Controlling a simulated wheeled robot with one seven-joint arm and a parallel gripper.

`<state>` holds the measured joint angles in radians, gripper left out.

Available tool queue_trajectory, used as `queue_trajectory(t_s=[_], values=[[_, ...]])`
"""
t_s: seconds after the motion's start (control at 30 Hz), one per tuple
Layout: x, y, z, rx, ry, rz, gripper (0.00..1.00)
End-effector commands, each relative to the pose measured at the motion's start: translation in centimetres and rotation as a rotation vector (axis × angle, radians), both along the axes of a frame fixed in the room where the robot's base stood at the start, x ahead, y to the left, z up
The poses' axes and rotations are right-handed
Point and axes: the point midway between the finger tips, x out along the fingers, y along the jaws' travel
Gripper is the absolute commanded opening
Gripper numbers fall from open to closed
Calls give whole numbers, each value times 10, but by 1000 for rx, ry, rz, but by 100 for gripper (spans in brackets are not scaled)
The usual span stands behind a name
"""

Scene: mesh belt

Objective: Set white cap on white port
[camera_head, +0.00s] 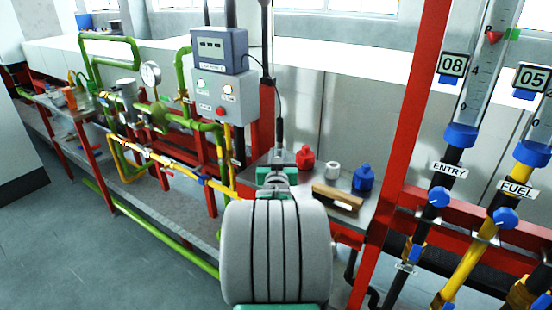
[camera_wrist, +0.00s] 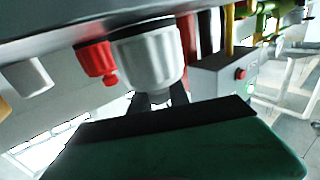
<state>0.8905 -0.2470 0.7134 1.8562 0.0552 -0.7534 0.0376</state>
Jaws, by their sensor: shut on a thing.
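The white cap (camera_wrist: 150,58) shows large in the wrist view, between the dark fingertips of my gripper (camera_wrist: 160,100). My gripper is shut on it. In the head view my gripper (camera_head: 278,172) is at the left end of the small bench, left of the red capped piece, and my own wrist hides most of the cap. The white port (camera_head: 332,170) is a short plain white cylinder on the bench, to the right of the gripper and apart from it. It also shows at the left of the wrist view (camera_wrist: 28,76).
A red capped piece (camera_head: 305,158) stands between my gripper and the white port. A blue capped piece (camera_head: 363,178) stands right of the port. A tan handle-like block (camera_head: 337,196) lies in front. A red post (camera_head: 402,150) rises to the right; a grey control box (camera_head: 222,97) stands left.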

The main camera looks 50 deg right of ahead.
Motion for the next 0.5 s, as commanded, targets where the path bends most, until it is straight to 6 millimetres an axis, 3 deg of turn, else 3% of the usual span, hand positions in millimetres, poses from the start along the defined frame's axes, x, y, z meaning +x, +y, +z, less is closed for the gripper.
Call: queue_trajectory(t_s=[0.27,0.3,0.5], values=[[1,1,-4,0,0,2,0],[1,1,-2,1,1,2,25],[1,1,-2,1,1,3,41]])
